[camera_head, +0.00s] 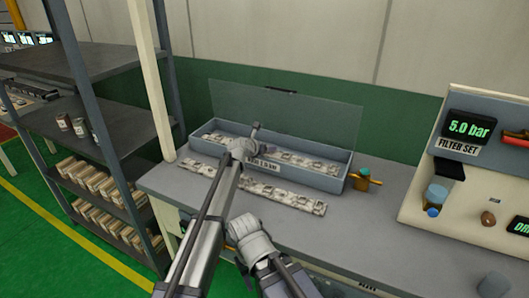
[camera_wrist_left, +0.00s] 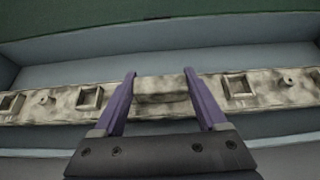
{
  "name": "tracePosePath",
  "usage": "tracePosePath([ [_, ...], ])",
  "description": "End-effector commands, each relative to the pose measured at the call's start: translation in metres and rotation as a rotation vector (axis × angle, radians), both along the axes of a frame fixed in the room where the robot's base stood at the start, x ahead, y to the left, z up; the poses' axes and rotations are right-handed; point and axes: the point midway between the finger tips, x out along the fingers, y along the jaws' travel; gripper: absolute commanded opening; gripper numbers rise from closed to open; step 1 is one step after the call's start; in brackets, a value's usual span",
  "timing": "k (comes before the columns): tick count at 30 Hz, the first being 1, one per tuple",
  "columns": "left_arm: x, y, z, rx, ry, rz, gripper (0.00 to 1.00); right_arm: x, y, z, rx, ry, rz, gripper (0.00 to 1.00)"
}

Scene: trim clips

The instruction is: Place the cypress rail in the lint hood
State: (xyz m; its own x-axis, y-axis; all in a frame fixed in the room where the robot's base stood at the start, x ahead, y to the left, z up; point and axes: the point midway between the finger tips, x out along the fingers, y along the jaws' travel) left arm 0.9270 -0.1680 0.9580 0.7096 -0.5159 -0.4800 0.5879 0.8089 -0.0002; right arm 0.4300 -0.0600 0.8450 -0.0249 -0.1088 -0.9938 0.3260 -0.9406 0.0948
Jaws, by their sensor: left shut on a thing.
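The lint hood appears to be the long grey-blue box (camera_head: 320,180) on the workbench, with its clear lid raised at the back. A pale mottled rail (camera_head: 312,164) lies lengthwise within its walls. My left gripper (camera_wrist_left: 160,74) is shut on the raised block in the middle of this rail (camera_wrist_left: 60,105); I cannot tell whether the rail rests on the floor of the box. A second similar rail (camera_head: 285,195) lies on the bench along the front of the box. Nothing legible marks either as cypress. My right gripper (camera_head: 247,233) hangs over the bench's front edge, its fingers not discernible.
A grey shelf rack (camera_head: 115,125) with cartons and jars stands at the left, with a cream post beside the bench. A brass-and-green fitting (camera_head: 363,180) is at the box's right end. A filter test panel (camera_head: 470,180) stands at the right. The bench (camera_head: 380,225) between is clear.

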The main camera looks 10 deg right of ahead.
Motion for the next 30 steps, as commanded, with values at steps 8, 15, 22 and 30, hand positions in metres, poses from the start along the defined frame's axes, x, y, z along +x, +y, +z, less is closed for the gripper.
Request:
tracePosePath([
  [8, 0.0, 0.0, 0.0, -0.001, -0.001, 0.0, 0.0, 0.0, 0.0, -0.001, 0.0, 0.0, 0.0, 0.5],
  [15, 0.0, 0.0, -0.008, -0.001, -0.001, 0.0, 0.0, 0.0, 0.0, -0.008, 0.0, 0.0, 0.0, 0.5],
  [22, 0.0, 0.0, -0.011, -0.001, -0.001, 0.0, 0.0, 0.0, 0.0, -0.011, 0.0, 0.0, 0.0, 0.5],
  [30, 0.0, 0.0, -0.011, 0.0, 0.0, 0.0, 1.0, 0.0, 0.0, -0.011, 0.0, 0.0, 0.0, 0.5],
])
